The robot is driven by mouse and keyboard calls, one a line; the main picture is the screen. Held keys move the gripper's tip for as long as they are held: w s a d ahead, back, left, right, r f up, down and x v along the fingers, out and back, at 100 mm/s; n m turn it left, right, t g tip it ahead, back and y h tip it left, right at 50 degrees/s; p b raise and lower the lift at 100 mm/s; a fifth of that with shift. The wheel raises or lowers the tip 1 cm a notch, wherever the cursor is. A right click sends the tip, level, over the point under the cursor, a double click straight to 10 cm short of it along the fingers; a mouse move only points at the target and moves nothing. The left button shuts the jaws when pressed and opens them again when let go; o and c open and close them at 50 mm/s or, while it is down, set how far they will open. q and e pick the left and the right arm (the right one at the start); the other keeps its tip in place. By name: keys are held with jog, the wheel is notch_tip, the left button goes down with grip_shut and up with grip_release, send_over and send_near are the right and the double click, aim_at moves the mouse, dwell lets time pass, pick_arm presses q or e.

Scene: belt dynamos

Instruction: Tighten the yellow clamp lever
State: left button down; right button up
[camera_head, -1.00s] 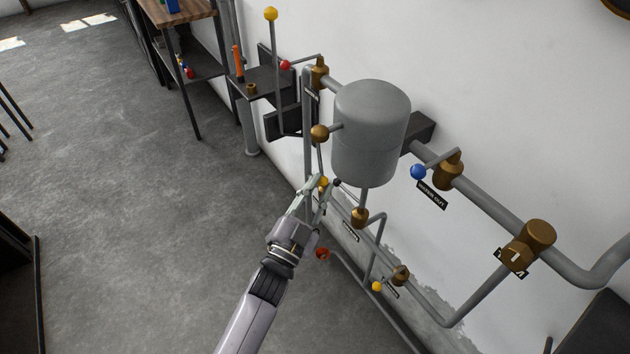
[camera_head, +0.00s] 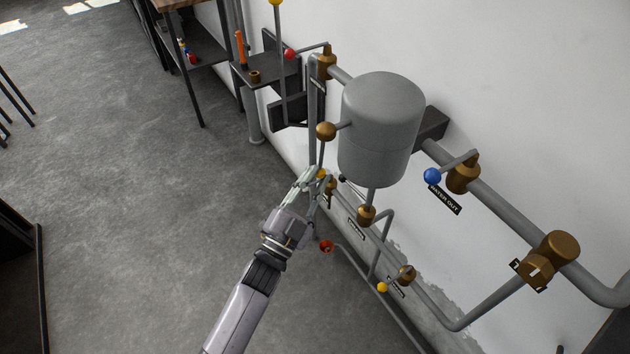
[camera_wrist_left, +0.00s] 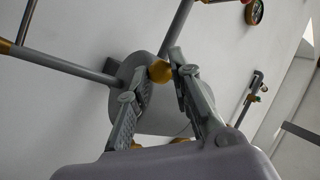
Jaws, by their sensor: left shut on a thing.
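A small yellow ball knob (camera_head: 321,174) shows at my left fingertips in the head view, low on the pipework left of the grey tank. I take it to be the end of the clamp lever; the arm of the lever is mostly hidden by my fingers. My left gripper (camera_head: 317,180) reaches it from below and is shut on it. In the left wrist view the yellow ball (camera_wrist_left: 160,71) sits between the tips of my left gripper (camera_wrist_left: 166,76), against the grey tank behind. My right gripper is not in view.
The grey tank (camera_head: 379,130) and its pipes stand along the white wall. A blue knob (camera_head: 432,176), a red knob (camera_head: 289,54), a red handle (camera_head: 327,246) and another yellow knob (camera_head: 382,287) stick out nearby.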

pick_arm(q)
jog(key=shift+a+f, duration=0.2)
jog(key=shift+f, duration=0.25)
jog(key=c, duration=1.6)
grip_release()
jog(key=shift+w, duration=0.2)
jog(key=shift+c, duration=0.2)
jog(key=shift+o, duration=1.1)
jog(key=shift+r, duration=0.1)
jog(key=v, duration=1.2)
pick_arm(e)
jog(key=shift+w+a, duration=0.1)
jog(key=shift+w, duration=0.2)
pick_arm(q)
jog(key=shift+s+r, duration=0.1)
